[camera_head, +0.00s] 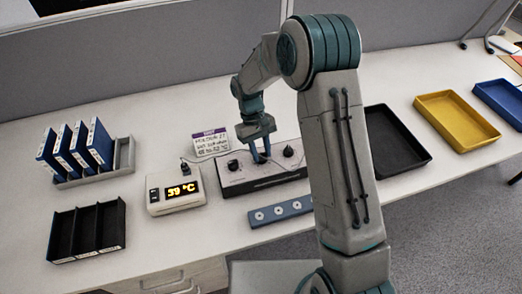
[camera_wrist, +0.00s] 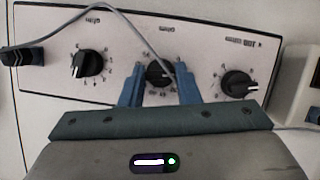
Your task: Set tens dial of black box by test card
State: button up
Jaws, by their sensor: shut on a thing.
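The black box (camera_head: 240,187) stands mid-table with a light top panel, which also shows in the wrist view (camera_wrist: 205,35). It carries three black dials in a row. In the wrist view, my gripper (camera_wrist: 158,85) has its blue fingers shut on the middle dial (camera_wrist: 158,73); its pointer is partly hidden. The left dial (camera_wrist: 88,65) and the right dial (camera_wrist: 238,85) are free. Their labels are too small to read surely. The test card (camera_head: 211,143), white with a purple header, stands behind the box; its writing is not clearly legible.
A white meter (camera_head: 176,192) reading 39 °C stands left of the box. A grey-blue strip with round fittings (camera_head: 280,212) lies in front. Blue binders (camera_head: 75,148) and a black divided tray (camera_head: 87,230) are at left; black, yellow and blue trays at right. A cable crosses the box panel.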

dwell(0.4)
jog(key=o, duration=1)
jog(key=shift+r, duration=0.1)
jog(key=v, duration=1.3)
jog(key=shift+a+r, duration=0.2)
jog(key=shift+r, duration=0.15)
